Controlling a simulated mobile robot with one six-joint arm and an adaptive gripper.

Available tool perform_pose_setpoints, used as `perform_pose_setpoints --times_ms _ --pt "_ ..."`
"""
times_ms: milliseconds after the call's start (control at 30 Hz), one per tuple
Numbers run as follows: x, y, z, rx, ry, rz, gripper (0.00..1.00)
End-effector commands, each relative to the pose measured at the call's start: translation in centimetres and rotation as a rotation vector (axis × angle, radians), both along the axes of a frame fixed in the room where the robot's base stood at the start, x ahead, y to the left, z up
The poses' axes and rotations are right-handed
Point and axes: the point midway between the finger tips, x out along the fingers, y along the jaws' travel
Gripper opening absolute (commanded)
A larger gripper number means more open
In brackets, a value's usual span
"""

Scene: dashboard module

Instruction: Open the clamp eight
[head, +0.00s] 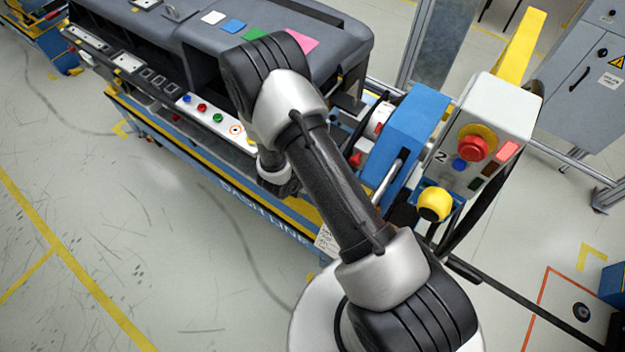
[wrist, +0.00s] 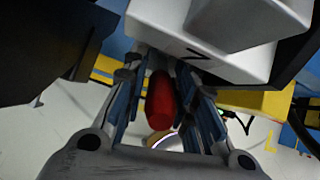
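In the wrist view a red handle (wrist: 161,101) stands between the two fingers of my gripper (wrist: 165,95). The fingers are spread to either side of it, and a narrow gap seems to show at the sides. Just above is a white block (wrist: 165,35) with a dark mark that looks like a 7 seen turned; I cannot read an 8 anywhere. In the head view my arm hides the gripper and most of the clamp area. Small red parts (head: 355,160) show beside the blue housing, but I cannot tell whether they are clamp handles.
A dark dashboard (head: 330,45) lies on the line frame at the back. The left floor is clear.

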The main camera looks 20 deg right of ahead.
Motion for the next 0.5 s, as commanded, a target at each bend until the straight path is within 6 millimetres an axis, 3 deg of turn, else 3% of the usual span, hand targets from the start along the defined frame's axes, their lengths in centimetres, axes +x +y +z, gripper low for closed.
perform_pose_setpoints --times_ms 133,500 --pt "-0.07 0.05 -0.06 0.002 0.003 0.000 0.41" --pt "-0.32 0.32 0.22 0.003 0.006 0.002 0.41"
